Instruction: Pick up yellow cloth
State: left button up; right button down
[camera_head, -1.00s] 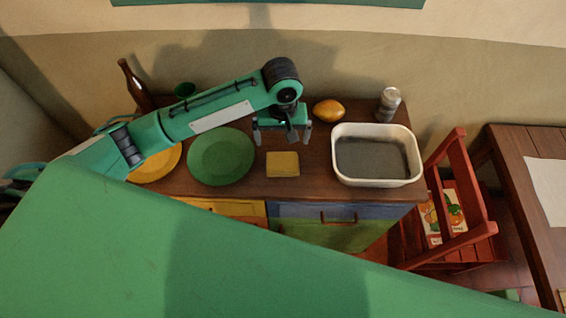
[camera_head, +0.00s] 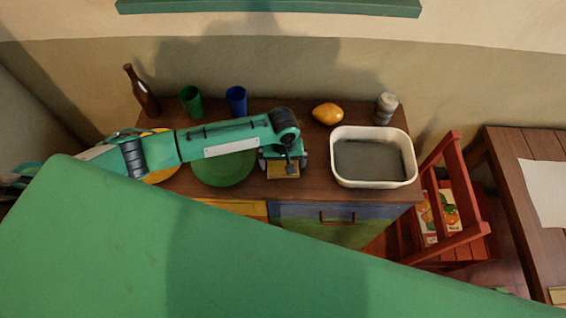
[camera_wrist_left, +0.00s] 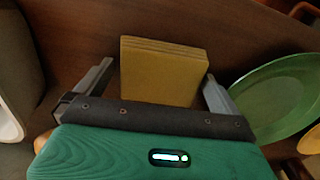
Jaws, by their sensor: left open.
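The yellow cloth (camera_head: 283,172) is a folded square on the brown cabinet top, partly hidden under my left gripper in the head view. In the left wrist view the cloth (camera_wrist_left: 162,72) shows its folded layers and lies between the two fingers. My left gripper (camera_head: 284,162) is open above the cloth. In the left wrist view its fingers (camera_wrist_left: 158,88) stand one on each side of the cloth, with small gaps visible. My right gripper is not in view.
A green plate (camera_head: 222,172) is left of the cloth and a white basin (camera_head: 336,160) is right of it. A mango (camera_head: 327,113), shaker (camera_head: 385,107), blue cup (camera_head: 237,101), green cup (camera_head: 190,101) and brown bottle (camera_head: 141,92) stand behind. A red chair (camera_head: 455,195) is beside the cabinet.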

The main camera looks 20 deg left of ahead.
aim_at(283, 163)
pick_arm(q)
jog(key=shift+f, duration=0.25)
jog(key=c, duration=0.7)
jog(key=shift+r, duration=0.1)
notch_tip(283, 163, up, 20)
jog(key=b, duration=0.4)
